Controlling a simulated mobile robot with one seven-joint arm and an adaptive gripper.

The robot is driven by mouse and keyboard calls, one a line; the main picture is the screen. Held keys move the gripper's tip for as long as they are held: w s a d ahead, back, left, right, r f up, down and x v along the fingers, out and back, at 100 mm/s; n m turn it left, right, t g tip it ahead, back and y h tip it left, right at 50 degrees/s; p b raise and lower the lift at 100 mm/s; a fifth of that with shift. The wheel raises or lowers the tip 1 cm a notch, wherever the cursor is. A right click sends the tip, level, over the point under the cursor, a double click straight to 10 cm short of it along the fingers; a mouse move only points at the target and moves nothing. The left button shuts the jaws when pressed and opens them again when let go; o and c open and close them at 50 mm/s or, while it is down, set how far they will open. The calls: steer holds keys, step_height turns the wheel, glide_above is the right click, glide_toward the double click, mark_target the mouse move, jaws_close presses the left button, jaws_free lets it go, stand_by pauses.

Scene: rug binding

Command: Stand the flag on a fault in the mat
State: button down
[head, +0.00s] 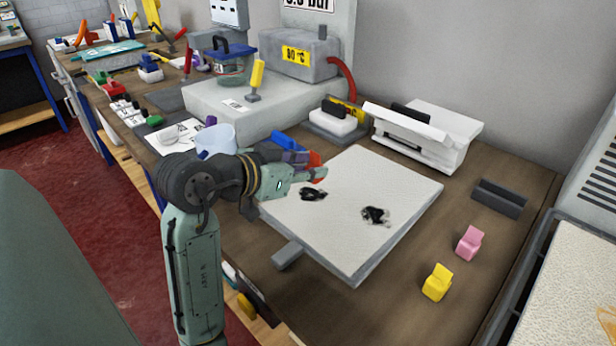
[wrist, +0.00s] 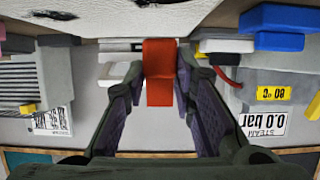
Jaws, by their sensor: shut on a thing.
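The pale mat (head: 345,230) lies as a flat slab on the bench, with two dark, ragged faults: one left of its middle (head: 312,194) and one nearer the right (head: 375,215). In the wrist view, the mat (wrist: 220,8) fills the top, with dark faults (wrist: 55,15) at its edge. My gripper (head: 305,172) is above the left part of the mat, close behind the left fault. It is shut on a red-orange piece (wrist: 160,75), which I take as the flag. In the head view the flag (head: 316,160) is mostly hidden behind my fingers.
A pink piece (head: 469,243) and a yellow piece (head: 437,282) stand right of the mat. A dark grey slotted block (head: 499,198) lies behind them. A white machine (head: 425,135) stands behind the mat. A small grey block (head: 287,255) sits at its front left edge.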

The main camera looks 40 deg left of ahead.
mark_target(309, 181)
step_height(309, 181, down, 3)
steer(key=shift+f+p, duration=0.1)
steer(key=shift+p, duration=0.25)
steer(key=shift+f+b, duration=0.35)
steer(key=c, duration=1.3)
jaws_free()
steer(key=shift+r, duration=0.1)
steer(key=shift+c, duration=0.2)
steer(key=shift+r+p, duration=0.25)
steer(key=shift+p, duration=0.05)
steer(key=d+b+v, duration=0.1)
steer(key=b+v, duration=0.1)
steer(key=v, duration=1)
steer(key=shift+a+b, duration=0.35)
steer(key=shift+a, duration=0.1)
